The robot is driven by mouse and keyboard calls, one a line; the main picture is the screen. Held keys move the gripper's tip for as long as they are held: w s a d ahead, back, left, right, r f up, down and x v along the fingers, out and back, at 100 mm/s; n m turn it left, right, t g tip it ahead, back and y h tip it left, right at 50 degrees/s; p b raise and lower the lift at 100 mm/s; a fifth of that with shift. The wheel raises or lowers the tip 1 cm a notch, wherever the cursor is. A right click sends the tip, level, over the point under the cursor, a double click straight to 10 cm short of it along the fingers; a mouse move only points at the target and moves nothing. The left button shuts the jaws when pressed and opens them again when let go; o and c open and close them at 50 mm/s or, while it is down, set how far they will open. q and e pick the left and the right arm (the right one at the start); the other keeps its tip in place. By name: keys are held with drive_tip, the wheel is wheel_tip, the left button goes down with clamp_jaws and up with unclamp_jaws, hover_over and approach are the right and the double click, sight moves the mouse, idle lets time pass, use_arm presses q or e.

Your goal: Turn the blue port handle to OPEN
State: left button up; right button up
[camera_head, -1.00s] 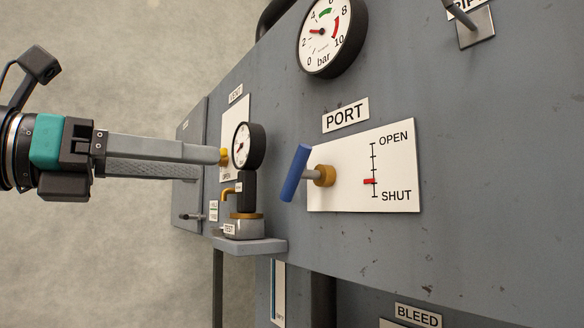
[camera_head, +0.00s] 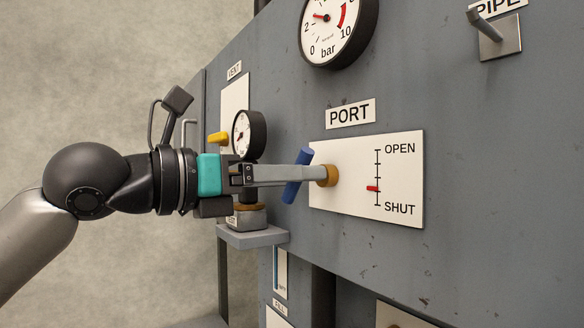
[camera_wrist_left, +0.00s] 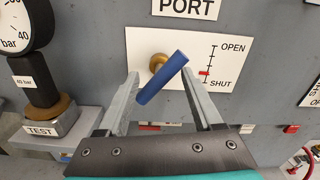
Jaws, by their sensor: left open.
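The blue port handle (camera_head: 291,191) is a bar on a brass hub (camera_head: 328,176) on the white PORT plate (camera_head: 400,214). The handle also shows in the left wrist view (camera_wrist_left: 163,77), tilted with its top to the right. The red pointer (camera_head: 372,188) on the plate's scale is nearer SHUT than OPEN. My left gripper (camera_head: 311,171) is open at the handle, partly covering it in the head view. In the left wrist view its fingers (camera_wrist_left: 160,73) stand one on each side of the handle. Whether either finger touches it I cannot tell. My right gripper is not in view.
A TEST gauge (camera_head: 249,134) on its fitting stands left of the handle, close to my left gripper, above a small grey shelf (camera_head: 252,239). A yellow vent handle (camera_head: 218,138) is farther left. A large bar gauge (camera_head: 338,28) sits above PORT.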

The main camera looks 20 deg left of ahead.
use_arm(q)
drive_tip(key=shift+w+d, duration=0.15)
drive_tip(key=shift+d, duration=0.05)
drive_tip(key=shift+c, duration=0.4)
clamp_jaws()
idle(0.3)
